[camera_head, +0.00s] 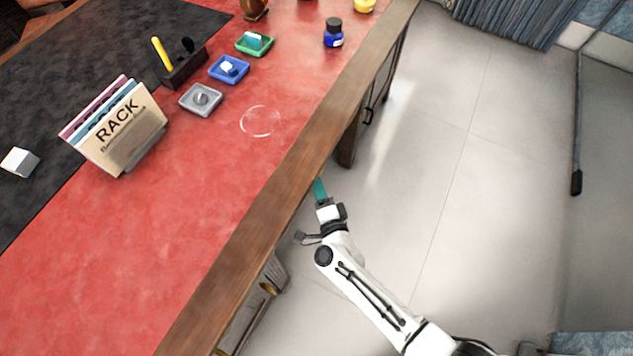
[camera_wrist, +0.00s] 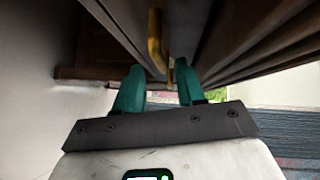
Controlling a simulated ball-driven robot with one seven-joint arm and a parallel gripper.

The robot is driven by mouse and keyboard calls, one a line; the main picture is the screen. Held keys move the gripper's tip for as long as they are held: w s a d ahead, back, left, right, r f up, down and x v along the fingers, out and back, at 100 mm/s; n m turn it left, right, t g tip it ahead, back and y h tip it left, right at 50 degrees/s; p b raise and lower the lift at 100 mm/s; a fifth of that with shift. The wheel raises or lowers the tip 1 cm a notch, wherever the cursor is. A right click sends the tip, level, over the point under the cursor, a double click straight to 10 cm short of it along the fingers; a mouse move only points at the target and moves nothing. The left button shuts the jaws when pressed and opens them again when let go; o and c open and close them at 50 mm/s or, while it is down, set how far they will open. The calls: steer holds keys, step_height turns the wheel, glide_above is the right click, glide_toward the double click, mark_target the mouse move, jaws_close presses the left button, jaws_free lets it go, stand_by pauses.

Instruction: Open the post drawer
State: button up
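My gripper (camera_head: 319,188) is at the desk's right edge, its teal fingertips partly under the wooden rim in the head view. In the wrist view my gripper (camera_wrist: 160,88) has its two teal fingers apart with a gap between them. A brass handle (camera_wrist: 155,38) on a dark wooden front runs down toward that gap; I cannot tell whether it touches the fingers. In the head view a drawer front with a brass handle (camera_head: 268,288) shows at the lower left of my gripper. No label shows which drawer is the post drawer.
The red desk top (camera_head: 200,200) holds a card rack (camera_head: 118,125), a pen tray (camera_head: 185,68), small coloured trays and a blue ink bottle (camera_head: 333,35). A farther pedestal has a dark handle (camera_head: 368,115). The pale floor (camera_head: 480,170) right of the desk is clear.

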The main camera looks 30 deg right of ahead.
steer(key=shift+x, duration=1.45)
jaws_close()
